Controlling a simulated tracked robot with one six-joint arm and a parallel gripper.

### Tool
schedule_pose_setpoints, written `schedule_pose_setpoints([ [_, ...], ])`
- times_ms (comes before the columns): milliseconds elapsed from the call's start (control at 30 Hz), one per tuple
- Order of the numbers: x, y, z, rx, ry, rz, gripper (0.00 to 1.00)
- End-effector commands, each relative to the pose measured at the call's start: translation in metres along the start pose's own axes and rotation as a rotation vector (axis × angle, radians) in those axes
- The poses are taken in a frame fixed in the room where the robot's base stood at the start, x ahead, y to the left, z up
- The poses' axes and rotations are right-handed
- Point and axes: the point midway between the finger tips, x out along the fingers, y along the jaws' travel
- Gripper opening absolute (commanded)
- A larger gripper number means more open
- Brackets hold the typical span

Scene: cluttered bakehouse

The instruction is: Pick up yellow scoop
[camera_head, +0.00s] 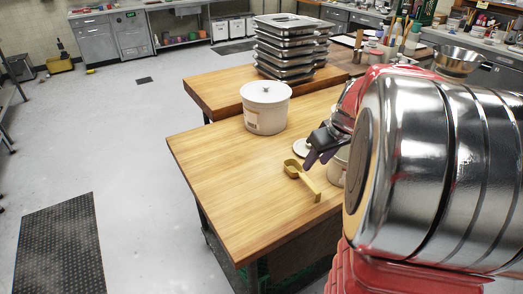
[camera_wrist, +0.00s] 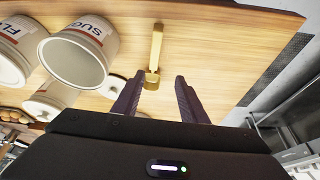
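The yellow scoop (camera_head: 301,178) lies on the wooden table (camera_head: 215,165), its handle slanting toward the table's front edge. In the wrist view the yellow scoop (camera_wrist: 155,52) lies ahead of my gripper, with its bowl end nearer my fingers. My gripper (camera_head: 312,160) is above the table close to the scoop's bowl. In the wrist view its two dark fingers (camera_wrist: 156,95) stand apart with nothing between them, and the scoop is just beyond their tips.
A white lidded tub (camera_head: 266,107) stands behind the scoop. In the wrist view a canister marked SUG (camera_wrist: 80,52) and another marked FL (camera_wrist: 18,48) stand left of the scoop. Stacked metal trays (camera_head: 287,50) stand farther back. The table left of the scoop is clear.

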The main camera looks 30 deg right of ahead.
Motion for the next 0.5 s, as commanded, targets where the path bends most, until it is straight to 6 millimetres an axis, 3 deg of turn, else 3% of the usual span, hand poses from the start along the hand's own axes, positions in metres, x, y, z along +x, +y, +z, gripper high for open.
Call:
schedule_pose_setpoints([
  [133,0.0041,0.0147,0.0022,0.005,0.001,0.001,0.39],
  [500,0.0065,0.0145,0.0023,0.004,0.001,0.0,0.39],
])
